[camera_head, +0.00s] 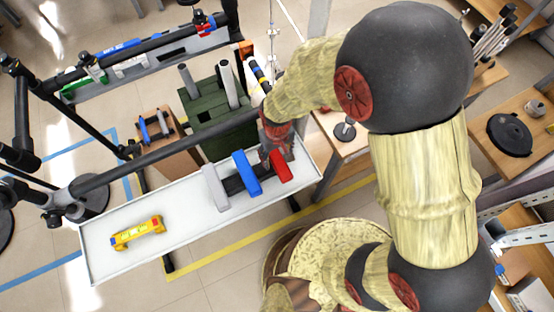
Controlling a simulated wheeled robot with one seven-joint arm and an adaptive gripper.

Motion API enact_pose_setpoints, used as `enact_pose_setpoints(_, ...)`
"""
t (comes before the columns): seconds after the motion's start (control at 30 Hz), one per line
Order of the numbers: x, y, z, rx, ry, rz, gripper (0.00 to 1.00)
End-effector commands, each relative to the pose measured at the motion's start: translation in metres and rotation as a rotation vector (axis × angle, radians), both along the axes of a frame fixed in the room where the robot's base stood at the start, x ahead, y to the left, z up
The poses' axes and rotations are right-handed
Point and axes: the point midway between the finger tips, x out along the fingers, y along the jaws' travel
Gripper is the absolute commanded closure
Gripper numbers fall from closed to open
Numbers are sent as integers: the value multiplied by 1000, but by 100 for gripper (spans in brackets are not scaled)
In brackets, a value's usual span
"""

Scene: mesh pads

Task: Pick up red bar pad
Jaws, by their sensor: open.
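The red bar pad (281,166) is at the right end of a short row of bars on the white table. A blue bar pad (246,173) and a grey-white bar pad (215,187) are to its left, with a dark piece between and under them. My gripper (275,160) is at the red bar pad, reaching down over its upper left part. Its fingertips are small and partly hidden, so I cannot tell whether they touch the pad.
The white table (180,243) has a yellow spirit level (138,233) at its left and bare room between. A dark horizontal rail (170,152) runs along the table's far side. A green crate (218,120) with grey tubes stands behind it.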

Motion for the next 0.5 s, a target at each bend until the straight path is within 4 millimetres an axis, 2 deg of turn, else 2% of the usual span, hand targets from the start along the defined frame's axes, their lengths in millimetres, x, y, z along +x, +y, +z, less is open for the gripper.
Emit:
enact_pose_setpoints(0.03,0,0,-11,-1,2,0,45)
enact_pose_setpoints(0.13,1,0,-19,0,0,0,45)
enact_pose_setpoints(0.5,1,0,-18,1,-1,0,45)
